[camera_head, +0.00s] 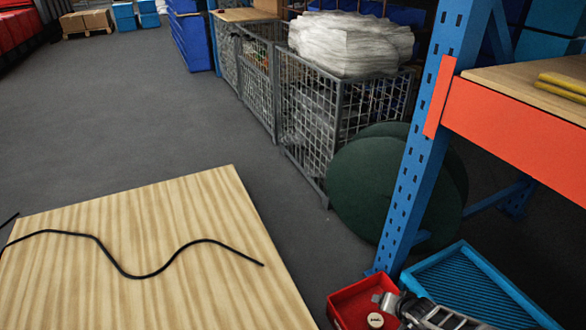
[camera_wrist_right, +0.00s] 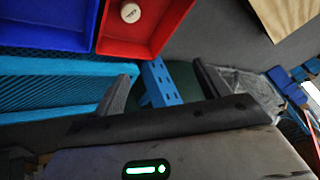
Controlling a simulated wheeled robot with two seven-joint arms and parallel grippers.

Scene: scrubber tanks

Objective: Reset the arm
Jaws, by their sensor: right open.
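My right gripper (camera_head: 392,303) shows at the bottom right of the head view, with part of my arm, over the red bin and beside the blue tray. In the right wrist view my right gripper (camera_wrist_right: 160,86) has its two dark fingers apart, with nothing held between them. A red bin (camera_head: 345,299) with a small round pale cap (camera_head: 375,320) in it is just by the gripper. The red bin (camera_wrist_right: 165,42) and the cap (camera_wrist_right: 130,12) also show in the right wrist view. My left gripper is not in view.
A ribbed blue tray (camera_head: 478,292) lies right of the red bin. A blue rack post (camera_head: 410,185) and orange beam (camera_head: 515,130) stand close by. Green round pads (camera_head: 380,185) lean on wire cages (camera_head: 310,105). A wooden top (camera_head: 170,255) bears a black cable (camera_head: 140,277). Grey floor (camera_head: 130,120) is clear.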

